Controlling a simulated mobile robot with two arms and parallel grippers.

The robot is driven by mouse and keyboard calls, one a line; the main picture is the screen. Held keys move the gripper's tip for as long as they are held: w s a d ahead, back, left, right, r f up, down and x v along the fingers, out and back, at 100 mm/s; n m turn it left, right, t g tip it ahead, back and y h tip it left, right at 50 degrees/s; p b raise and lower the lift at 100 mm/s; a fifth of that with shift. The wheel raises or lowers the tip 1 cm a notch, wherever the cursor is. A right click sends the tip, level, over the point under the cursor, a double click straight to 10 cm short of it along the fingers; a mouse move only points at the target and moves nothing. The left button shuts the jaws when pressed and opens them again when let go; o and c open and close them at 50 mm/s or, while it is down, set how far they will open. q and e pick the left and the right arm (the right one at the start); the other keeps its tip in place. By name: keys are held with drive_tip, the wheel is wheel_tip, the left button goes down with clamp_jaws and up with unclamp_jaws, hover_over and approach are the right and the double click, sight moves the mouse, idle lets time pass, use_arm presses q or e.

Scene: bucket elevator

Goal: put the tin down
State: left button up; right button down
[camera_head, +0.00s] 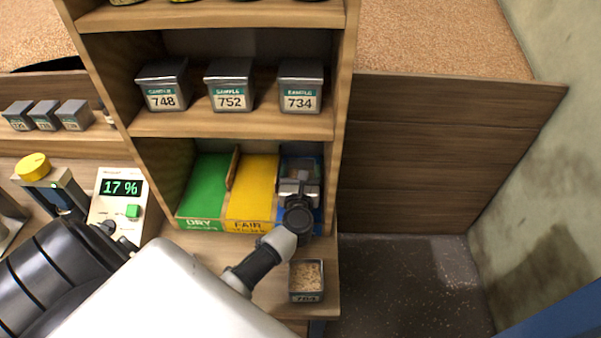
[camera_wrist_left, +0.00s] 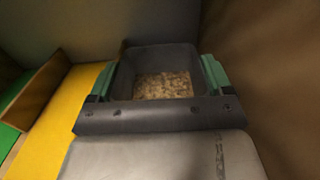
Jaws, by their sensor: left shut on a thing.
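A grey open tin (camera_head: 300,166) with grain in it is inside the lower shelf compartment, at the right, over the blue section (camera_head: 318,215). My left gripper (camera_head: 299,188) is shut on it. In the left wrist view the tin (camera_wrist_left: 158,57) sits between the green finger pads, grain showing inside. I cannot tell if its bottom touches the floor of the compartment. The green section (camera_head: 205,185), marked DRY, and the yellow section (camera_head: 254,185), marked FAIR, lie to the left and are bare of tins. My right gripper is not in view.
A wooden divider (camera_head: 233,168) stands between green and yellow. Another grain-filled tin (camera_head: 306,281) stands on the bench in front. Tins 748 (camera_head: 163,86), 752 (camera_head: 229,86) and 734 (camera_head: 300,88) stand on the shelf above. A meter (camera_head: 119,200) reads 17 %.

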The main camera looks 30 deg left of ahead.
use_arm(q)
drive_tip(key=o, duration=0.7)
drive_tip(key=shift+o, duration=0.2)
drive_tip(key=shift+r+p, duration=0.2)
drive_tip(key=shift+p, duration=0.1)
drive_tip(key=b+v, duration=0.2)
drive_tip(key=v, duration=0.9)
drive_tip(key=shift+s+d+f, duration=0.15)
drive_tip(key=shift+f, duration=0.05)
drive_tip(key=shift+s+d+r, duration=0.1)
drive_tip(key=shift+s+d, duration=0.1)
drive_tip(key=shift+s, duration=0.1)
